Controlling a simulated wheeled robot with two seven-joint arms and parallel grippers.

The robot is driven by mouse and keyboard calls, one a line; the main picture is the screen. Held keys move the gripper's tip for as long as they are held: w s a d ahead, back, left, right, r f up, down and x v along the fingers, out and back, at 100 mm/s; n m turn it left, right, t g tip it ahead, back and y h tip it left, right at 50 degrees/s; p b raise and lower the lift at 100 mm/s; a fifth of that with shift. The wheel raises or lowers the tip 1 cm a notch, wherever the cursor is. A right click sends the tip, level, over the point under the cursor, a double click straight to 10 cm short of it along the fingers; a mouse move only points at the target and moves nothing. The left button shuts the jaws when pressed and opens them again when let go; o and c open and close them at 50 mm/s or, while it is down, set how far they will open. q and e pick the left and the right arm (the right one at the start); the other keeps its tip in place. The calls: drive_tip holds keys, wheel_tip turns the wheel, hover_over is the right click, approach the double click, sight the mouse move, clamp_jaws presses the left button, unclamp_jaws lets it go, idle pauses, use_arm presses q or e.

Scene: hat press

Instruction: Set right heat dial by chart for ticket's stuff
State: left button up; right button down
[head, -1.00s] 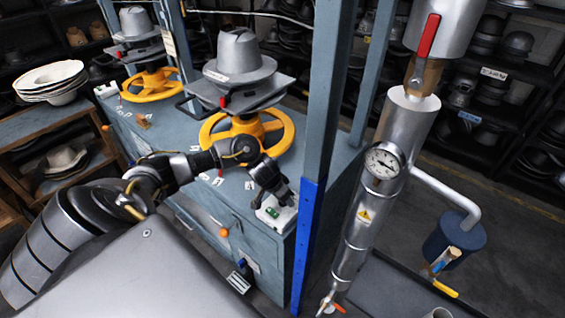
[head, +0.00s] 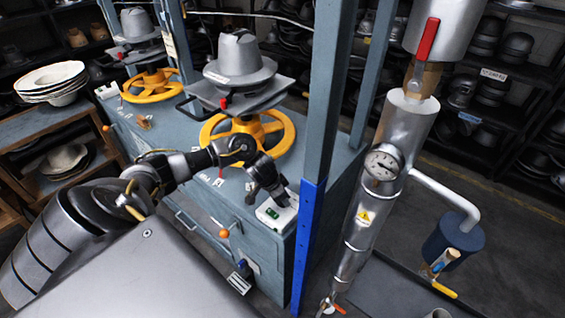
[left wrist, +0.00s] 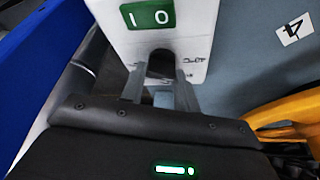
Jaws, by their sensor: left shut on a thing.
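The right heat dial is a white box (head: 270,216) with a green window, at the near right corner of the blue-grey bench. In the left wrist view the white box (left wrist: 196,25) fills the top, its green window (left wrist: 151,14) showing a 1 and a 0; nearby print looks upside down. My left gripper (head: 281,198) reaches down to the box; in the wrist view its fingers (left wrist: 162,80) are shut on the dark knob (left wrist: 161,64) at the box's edge. Small print beside the knob is too blurred to read. My right gripper is out of view.
A hat press with a grey hat form (head: 240,57) and yellow handwheel (head: 247,135) stands behind my left gripper. A blue-grey post (head: 322,110) rises close to the right of the box. A steam pipe with a gauge (head: 383,162) stands further right. A paper tag (head: 168,42) hangs on the far post.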

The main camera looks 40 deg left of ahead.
use_arm(q)
drive_tip(key=m+h, duration=0.1)
drive_tip(key=m, duration=0.1)
drive_tip(key=shift+w+a+m, duration=0.1)
drive_tip(key=shift+m, duration=0.3)
drive_tip(key=m+g+h, duration=0.1)
drive_tip(key=m, duration=0.1)
drive_tip(key=shift+m, duration=0.3)
drive_tip(key=m+b, duration=0.1)
drive_tip(key=m, duration=0.1)
drive_tip(key=m+g+b, duration=0.1)
drive_tip(key=m, duration=0.1)
drive_tip(key=shift+w+g+h, duration=0.15)
drive_tip(key=shift+g+h, duration=0.15)
drive_tip(key=shift+h, duration=0.1)
drive_tip(key=shift+m+g+b, duration=0.6)
drive_tip(key=shift+m+b, duration=0.1)
drive_tip(key=shift+m, duration=1)
drive_tip(key=o, duration=1)
